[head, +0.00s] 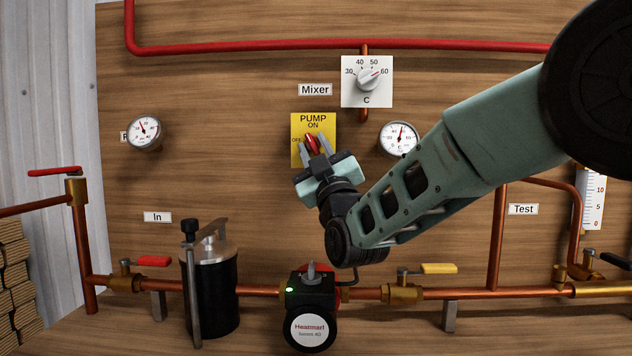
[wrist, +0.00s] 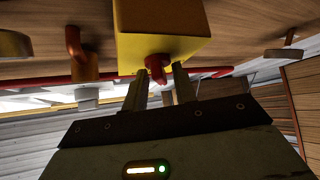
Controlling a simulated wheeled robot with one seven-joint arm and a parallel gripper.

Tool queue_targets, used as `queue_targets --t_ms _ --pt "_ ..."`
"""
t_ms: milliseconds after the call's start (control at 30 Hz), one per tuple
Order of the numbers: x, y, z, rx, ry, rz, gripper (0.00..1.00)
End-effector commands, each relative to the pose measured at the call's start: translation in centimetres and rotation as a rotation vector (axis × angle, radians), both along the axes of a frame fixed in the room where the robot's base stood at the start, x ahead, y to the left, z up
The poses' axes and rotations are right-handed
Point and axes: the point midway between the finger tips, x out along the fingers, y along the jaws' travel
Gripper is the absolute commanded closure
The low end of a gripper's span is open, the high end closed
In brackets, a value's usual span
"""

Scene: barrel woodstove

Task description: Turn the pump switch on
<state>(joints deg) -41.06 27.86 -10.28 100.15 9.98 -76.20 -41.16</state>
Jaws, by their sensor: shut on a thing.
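The pump switch is a yellow box (head: 299,122) on the wooden panel, marked PUMP, with ON at the top and OFF at the left. Its red knob (head: 311,143) tilts toward the upper left, seemingly between the OFF and ON marks. My gripper (head: 316,142) is shut on the red knob, one finger on each side. In the wrist view, the knob (wrist: 156,67) shows between the two fingertips (wrist: 160,74), below the yellow box (wrist: 165,32). The fingers and gripper body hide the lower part of the box in the head view.
A mixer dial (head: 368,81) is above and right of the switch, and a round gauge (head: 399,138) is close on the right. A red pipe (head: 250,45) crosses above. Copper pipes, valves and a black circulator pump (head: 312,308) are below.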

Motion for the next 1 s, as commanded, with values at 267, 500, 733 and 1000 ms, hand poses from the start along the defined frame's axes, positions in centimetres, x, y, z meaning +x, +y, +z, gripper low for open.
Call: queue_targets --t_ms 267,500,733,1000 --pt "0.05 0.31 -0.95 0.245 -0.007 0.001 0.95" --pt "0.09 0.48 -0.7 0.396 -0.01 -0.001 0.95" --pt "0.11 0.53 -0.49 0.478 -0.012 -0.002 0.95" --pt "0.12 0.56 -0.37 0.506 -0.013 -0.002 0.95"
